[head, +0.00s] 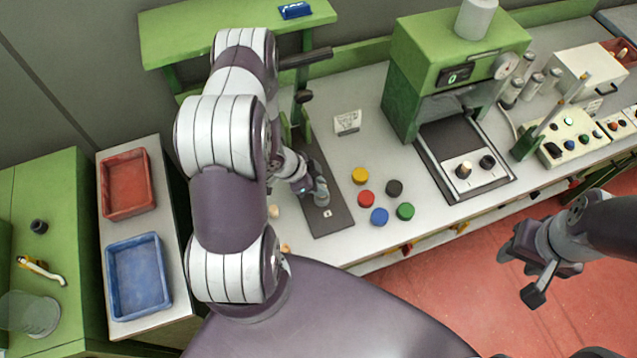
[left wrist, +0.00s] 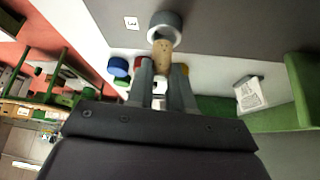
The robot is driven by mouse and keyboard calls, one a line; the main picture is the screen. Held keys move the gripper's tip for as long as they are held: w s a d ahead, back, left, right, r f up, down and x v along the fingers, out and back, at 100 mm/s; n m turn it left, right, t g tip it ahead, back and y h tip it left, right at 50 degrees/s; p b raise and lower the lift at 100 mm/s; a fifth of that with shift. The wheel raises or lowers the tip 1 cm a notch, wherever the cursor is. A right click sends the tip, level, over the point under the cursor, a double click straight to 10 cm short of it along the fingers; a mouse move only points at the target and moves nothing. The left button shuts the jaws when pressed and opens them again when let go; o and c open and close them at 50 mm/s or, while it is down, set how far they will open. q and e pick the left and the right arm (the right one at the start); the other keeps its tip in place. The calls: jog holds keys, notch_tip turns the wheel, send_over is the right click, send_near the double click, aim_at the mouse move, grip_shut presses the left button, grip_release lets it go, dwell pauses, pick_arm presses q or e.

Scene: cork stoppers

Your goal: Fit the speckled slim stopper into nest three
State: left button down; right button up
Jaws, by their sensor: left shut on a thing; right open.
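My left gripper (head: 312,184) is shut on a tan cork stopper (left wrist: 162,58), which shows between the fingertips (left wrist: 163,72) in the left wrist view. The stopper's far end is at the mouth of a grey round nest (left wrist: 164,20); I cannot tell how deep it sits. A white label reading 3 (left wrist: 132,23) lies beside this nest. In the head view the nest (head: 321,193) stands on a dark board (head: 327,222), and my gripper mostly hides the stopper. My right gripper (head: 534,272) is open and empty over the red floor.
Yellow (head: 360,175), red (head: 366,199), blue (head: 379,216), green (head: 405,211) and black (head: 394,188) discs lie right of the board. A small sign (head: 347,122) stands behind. A green machine (head: 440,80) is further right. Red (head: 127,184) and blue (head: 138,277) trays are left.

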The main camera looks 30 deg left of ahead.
pick_arm(q)
jog(key=shift+f+b, duration=0.95)
jog(key=shift+f, duration=0.35)
dwell(1.4)
jog(key=c, duration=0.9)
grip_release()
jog(key=shift+r, duration=0.1)
jog(key=shift+s+a+r, duration=0.1)
jog(key=shift+a+r, duration=0.1)
jog(key=shift+r, duration=0.1)
jog(key=v, duration=1.1)
jog(key=shift+s+a+r, duration=0.15)
jog(key=shift+r, duration=0.2)
